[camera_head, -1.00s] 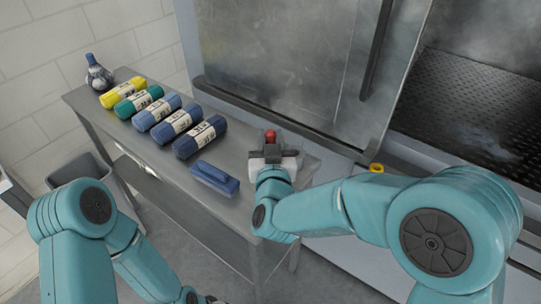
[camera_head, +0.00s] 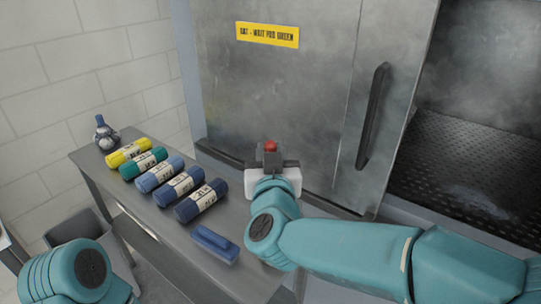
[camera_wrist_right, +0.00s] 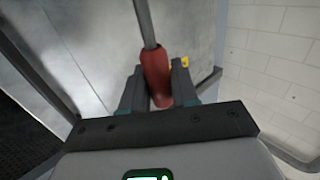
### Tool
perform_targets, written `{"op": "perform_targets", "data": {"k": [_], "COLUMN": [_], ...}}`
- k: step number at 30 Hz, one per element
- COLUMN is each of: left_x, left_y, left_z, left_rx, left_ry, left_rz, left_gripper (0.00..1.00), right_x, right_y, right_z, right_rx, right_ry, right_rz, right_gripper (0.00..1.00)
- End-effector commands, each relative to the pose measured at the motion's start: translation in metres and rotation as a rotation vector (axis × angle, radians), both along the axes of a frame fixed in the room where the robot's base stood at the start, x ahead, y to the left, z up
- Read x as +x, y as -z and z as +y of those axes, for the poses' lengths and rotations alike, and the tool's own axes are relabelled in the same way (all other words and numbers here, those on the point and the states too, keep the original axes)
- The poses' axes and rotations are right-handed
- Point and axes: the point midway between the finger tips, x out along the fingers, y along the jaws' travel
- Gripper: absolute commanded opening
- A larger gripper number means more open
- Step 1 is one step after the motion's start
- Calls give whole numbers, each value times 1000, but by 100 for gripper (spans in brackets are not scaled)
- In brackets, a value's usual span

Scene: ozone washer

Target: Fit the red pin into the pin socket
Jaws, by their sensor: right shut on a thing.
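The red pin (camera_head: 271,147) is between the fingers of my right gripper (camera_head: 270,157), in front of the steel door. In the right wrist view, its red grip (camera_wrist_right: 157,77) sits between the two fingers of the right gripper (camera_wrist_right: 160,80), and a grey shaft (camera_wrist_right: 145,22) runs from it toward the top edge. The right gripper is shut on the pin. I cannot make out the pin socket in either view now. My left gripper is outside the head view; only part of its arm shows at lower left.
A steel table (camera_head: 150,222) carries several rolled towels (camera_head: 170,185), a blue brush-like block (camera_head: 215,243) and a patterned bottle (camera_head: 105,133). Behind stands the steel door (camera_head: 310,100) with a dark handle (camera_head: 372,117) and yellow sign (camera_head: 268,34). An open chamber with dark mesh floor (camera_head: 455,160) is at right.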

Motion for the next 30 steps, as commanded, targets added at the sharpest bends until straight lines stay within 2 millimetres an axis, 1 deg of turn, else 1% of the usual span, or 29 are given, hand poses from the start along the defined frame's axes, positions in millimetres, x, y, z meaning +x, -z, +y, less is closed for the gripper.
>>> {"op": "perform_targets", "data": {"k": [1,3,27,30], "left_x": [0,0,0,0], "left_y": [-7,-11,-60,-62], "left_z": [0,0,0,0], "left_rx": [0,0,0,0], "left_ry": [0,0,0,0], "left_rz": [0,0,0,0], "left_gripper": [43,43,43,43], "right_x": [0,0,0,0], "right_y": [-7,-12,-64,-66], "right_z": [0,0,0,0], "right_rx": [0,0,0,0], "right_ry": [0,0,0,0], "right_rz": [-1,-1,-1,0], "right_gripper": [0,0,0,0]}}
